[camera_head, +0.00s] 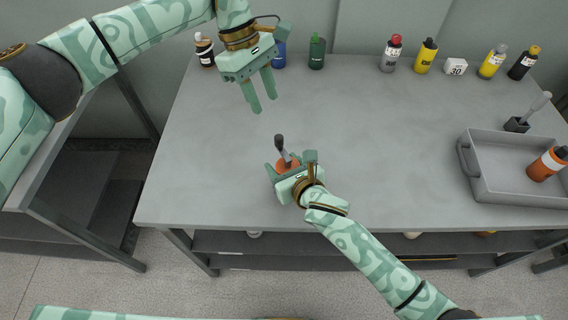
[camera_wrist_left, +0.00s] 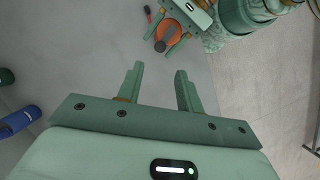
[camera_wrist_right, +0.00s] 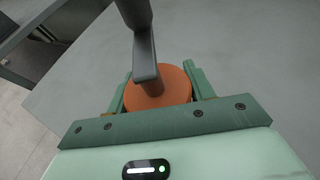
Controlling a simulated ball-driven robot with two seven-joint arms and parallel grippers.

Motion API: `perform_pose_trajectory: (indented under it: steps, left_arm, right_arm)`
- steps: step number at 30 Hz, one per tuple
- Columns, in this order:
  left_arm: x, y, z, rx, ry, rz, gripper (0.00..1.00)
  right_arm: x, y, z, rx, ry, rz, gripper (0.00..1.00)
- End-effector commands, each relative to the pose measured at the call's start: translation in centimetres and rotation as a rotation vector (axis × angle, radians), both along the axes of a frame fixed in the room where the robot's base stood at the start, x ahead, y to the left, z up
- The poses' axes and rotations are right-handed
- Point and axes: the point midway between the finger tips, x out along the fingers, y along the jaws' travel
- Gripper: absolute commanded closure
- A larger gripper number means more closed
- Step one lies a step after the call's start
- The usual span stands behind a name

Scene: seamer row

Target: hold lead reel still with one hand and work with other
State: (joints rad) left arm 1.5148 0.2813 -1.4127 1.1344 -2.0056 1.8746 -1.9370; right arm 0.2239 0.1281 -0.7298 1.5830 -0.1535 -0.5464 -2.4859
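The lead reel appears to be the orange round body (camera_head: 285,165) with a dark grey upright piece (camera_head: 281,146) on it, near the table's front left. My right gripper (camera_head: 290,160) has its fingers on both sides of the orange body, seemingly touching it. The right wrist view shows the orange body (camera_wrist_right: 170,88) between the fingers, partly hidden by the grey piece (camera_wrist_right: 145,45). My left gripper (camera_head: 264,105) is open and empty, above and behind the reel. The left wrist view shows the reel (camera_wrist_left: 168,34) beyond its parted fingers (camera_wrist_left: 159,70).
Several bottles stand along the back edge, including a green one (camera_head: 317,52) and a yellow one (camera_head: 426,56), with a white "30" block (camera_head: 456,67). A grey tray (camera_head: 480,180) at right holds an orange bottle (camera_head: 546,164). The table's middle (camera_head: 390,130) is clear.

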Motion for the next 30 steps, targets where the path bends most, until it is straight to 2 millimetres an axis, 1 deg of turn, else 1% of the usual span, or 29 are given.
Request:
perform_pose_trajectory:
  steps: [1, 2, 3, 4, 5, 6, 8, 11, 13, 14, 16, 18, 21, 23, 26, 29, 30]
  left_arm:
    - [0.0, 0.0, 0.0, 0.0, 0.0, 0.0, 0.64]
    - [0.0, 0.0, 0.0, 0.0, 0.0, 0.0, 0.64]
    - [0.0, 0.0, 0.0, 0.0, 0.0, 0.0, 0.64]
    - [0.0, 0.0, 0.0, 0.0, 0.0, 0.0, 0.64]
    - [0.0, 0.0, 0.0, 0.0, 0.0, 0.0, 0.72]
    - [0.1, 0.0, 0.3, 0.0, -0.005, -0.001, 0.83]
    - [0.5, -0.1, 1.3, 0.004, -0.028, -0.002, 1.0]
    - [0.5, -0.4, 3.0, 0.084, -0.123, -0.09, 1.0]
    - [0.4, -0.8, 3.3, 0.16, -0.263, -0.269, 1.0]
    - [0.4, -1.0, 3.2, 0.189, -0.329, -0.368, 1.0]
    - [0.3, -1.5, 2.6, 0.245, -0.465, -0.626, 1.0]
    - [-0.1, -2.2, 1.6, 0.268, -0.565, -0.875, 1.0]
    - [-0.5, -3.3, 0.3, 0.252, -0.649, -1.106, 1.0]
    - [-0.2, -3.9, 0.4, 0.239, -0.684, -1.163, 1.0]
    - [0.2, -4.1, -0.3, 0.235, -0.693, -1.19, 1.0]
    - [0.7, -4.2, -1.8, 0.235, -0.691, -1.187, 1.0]
    - [0.9, -4.2, -2.6, 0.234, -0.689, -1.185, 1.0]
  right_arm:
    - [0.0, 0.0, 0.0, 0.0, 0.0, 0.0, 0.61]
    - [0.0, 0.0, 0.0, 0.0, 0.0, 0.0, 0.7]
    - [0.0, 0.0, 0.0, 0.0, 0.0, 0.0, 0.75]
    - [0.0, 0.0, 0.0, 0.0, 0.0, 0.0, 0.75]
    - [0.0, 0.0, 0.0, 0.0, 0.0, 0.0, 0.75]
    - [0.0, 0.0, 0.0, 0.0, 0.0, 0.0, 0.75]
    - [0.0, 0.0, 0.0, 0.0, 0.0, 0.0, 0.75]
    - [0.0, 0.0, 0.0, 0.0, 0.001, 0.0, 0.75]
    - [0.0, 0.0, 0.0, 0.0, 0.001, 0.0, 0.75]
    - [0.0, 0.0, 0.0, 0.0, 0.001, 0.0, 0.75]
    - [0.0, 0.0, 0.0, 0.0, 0.001, 0.0, 0.75]
    - [0.0, 0.0, 0.0, 0.0, 0.001, 0.0, 0.75]
    - [0.0, 0.0, 0.0, 0.001, 0.0, 0.0, 0.75]
    - [0.0, 0.0, 0.0, 0.001, 0.0, 0.0, 0.75]
    - [0.0, 0.0, 0.0, 0.001, 0.0, 0.0, 0.75]
    - [0.0, 0.0, 0.0, 0.001, 0.0, 0.0, 0.75]
    - [0.0, 0.0, 0.0, 0.001, 0.0, 0.0, 0.75]
